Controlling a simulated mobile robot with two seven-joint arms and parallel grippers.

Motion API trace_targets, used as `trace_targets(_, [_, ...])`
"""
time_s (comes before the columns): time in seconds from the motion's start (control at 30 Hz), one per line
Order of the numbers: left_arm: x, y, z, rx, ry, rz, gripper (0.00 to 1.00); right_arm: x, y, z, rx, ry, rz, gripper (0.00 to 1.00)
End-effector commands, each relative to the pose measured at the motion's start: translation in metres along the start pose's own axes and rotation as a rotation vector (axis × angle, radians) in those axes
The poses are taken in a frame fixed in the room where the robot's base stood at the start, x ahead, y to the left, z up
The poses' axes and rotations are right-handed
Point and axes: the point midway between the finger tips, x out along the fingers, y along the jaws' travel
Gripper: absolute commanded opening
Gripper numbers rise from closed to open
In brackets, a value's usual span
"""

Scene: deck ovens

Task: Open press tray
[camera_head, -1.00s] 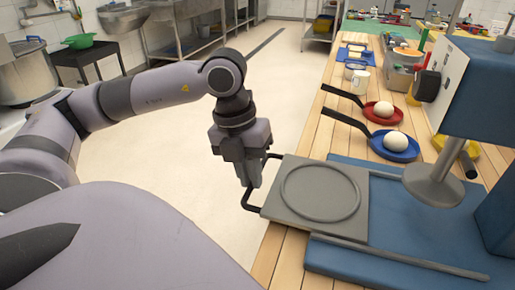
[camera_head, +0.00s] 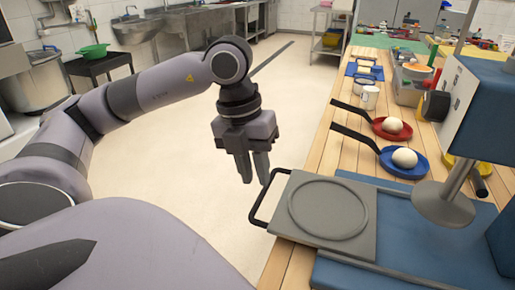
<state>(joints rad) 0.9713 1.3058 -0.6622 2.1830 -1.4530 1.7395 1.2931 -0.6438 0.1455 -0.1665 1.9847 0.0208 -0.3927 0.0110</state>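The press tray (camera_head: 283,223) is a grey square plate with a raised ring. It lies out to the left of the blue press (camera_head: 480,105), with its edge over the table's left side. Its black bar handle (camera_head: 257,203) sticks out beyond the table edge. The press's grey round head (camera_head: 443,207) hangs to the right of the tray, not above it. My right gripper is not in view.
A red pan (camera_head: 377,125) and a blue pan (camera_head: 386,160), each with a white dough ball, lie behind the tray on the wooden table (camera_head: 325,160). A white mug (camera_head: 370,97) stands farther back. The floor left of the table is clear.

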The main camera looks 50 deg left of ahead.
Motion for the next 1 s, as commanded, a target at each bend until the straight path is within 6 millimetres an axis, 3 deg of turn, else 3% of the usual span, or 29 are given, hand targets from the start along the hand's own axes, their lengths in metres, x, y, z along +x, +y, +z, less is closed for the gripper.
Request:
trace_targets(0.1, [-0.019, -0.001, 0.001, 0.0, -0.002, -0.002, 0.23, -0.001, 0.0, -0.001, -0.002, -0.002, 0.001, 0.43])
trace_targets(0.23, [-0.029, 0.0, 0.0, 0.0, -0.002, -0.001, 0.23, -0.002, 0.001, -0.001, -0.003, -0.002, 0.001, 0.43])
trace_targets(1.0, [-0.03, 0.0, 0.0, 0.001, 0.0, 0.0, 0.23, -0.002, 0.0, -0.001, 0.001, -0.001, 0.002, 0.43])
